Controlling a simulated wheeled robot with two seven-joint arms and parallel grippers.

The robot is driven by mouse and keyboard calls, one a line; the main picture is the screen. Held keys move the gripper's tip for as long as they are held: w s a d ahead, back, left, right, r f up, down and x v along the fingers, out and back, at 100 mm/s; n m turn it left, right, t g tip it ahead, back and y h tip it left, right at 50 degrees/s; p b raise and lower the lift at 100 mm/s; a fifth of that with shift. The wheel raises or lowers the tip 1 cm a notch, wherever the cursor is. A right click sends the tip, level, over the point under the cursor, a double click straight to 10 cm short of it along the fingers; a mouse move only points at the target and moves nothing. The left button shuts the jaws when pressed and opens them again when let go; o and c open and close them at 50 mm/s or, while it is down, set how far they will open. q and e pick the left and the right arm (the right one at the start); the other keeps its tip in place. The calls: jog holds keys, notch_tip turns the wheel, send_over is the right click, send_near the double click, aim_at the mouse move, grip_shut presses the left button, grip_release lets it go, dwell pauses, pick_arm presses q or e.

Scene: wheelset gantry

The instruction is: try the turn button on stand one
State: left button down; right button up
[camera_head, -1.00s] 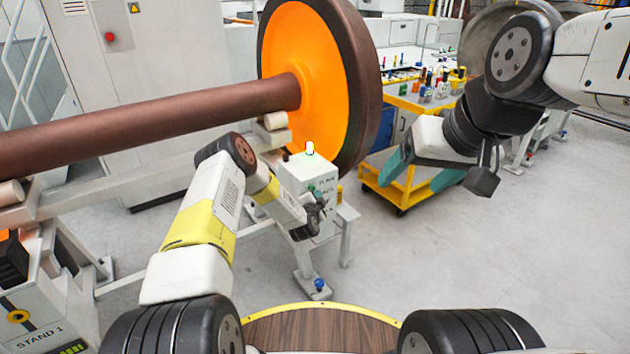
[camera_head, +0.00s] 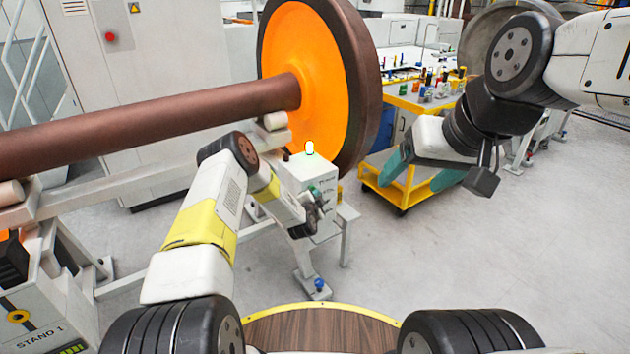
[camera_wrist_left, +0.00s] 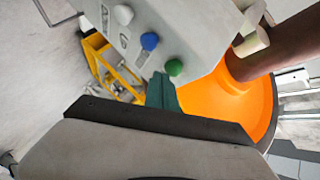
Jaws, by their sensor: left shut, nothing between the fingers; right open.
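The grey control box (camera_head: 303,172) is on the stand, under the orange wheel. A small lamp (camera_head: 309,147) is on its top. In the left wrist view the box face carries a green button (camera_wrist_left: 174,67), a blue button (camera_wrist_left: 149,41) and a white button (camera_wrist_left: 123,14). My left gripper (camera_head: 320,198) is shut and empty, close in front of the box. Its teal fingertips (camera_wrist_left: 163,90) are just beside the green button; I cannot tell whether they touch it. The box lettering is partly covered in the head view. My right gripper (camera_head: 422,174) is open and empty.
The orange wheel (camera_head: 310,75) and its brown axle (camera_head: 150,110) rest above the box. A panel marked STAND 1 (camera_head: 40,338) is at lower left. A yellow cart (camera_head: 400,197) stands behind my right gripper.

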pick_arm(q)
jog(key=shift+w+a, duration=0.3)
jog(key=shift+w, duration=0.1)
dwell(1.7)
jog(key=shift+s, duration=0.1)
jog(key=shift+s+d, duration=0.55)
jog(key=shift+s, duration=0.1)
jog(key=s+d, duration=0.1)
jog(key=s, duration=0.1)
jog(key=s+d, duration=0.2)
dwell(0.4)
jog(key=shift+r, duration=0.15)
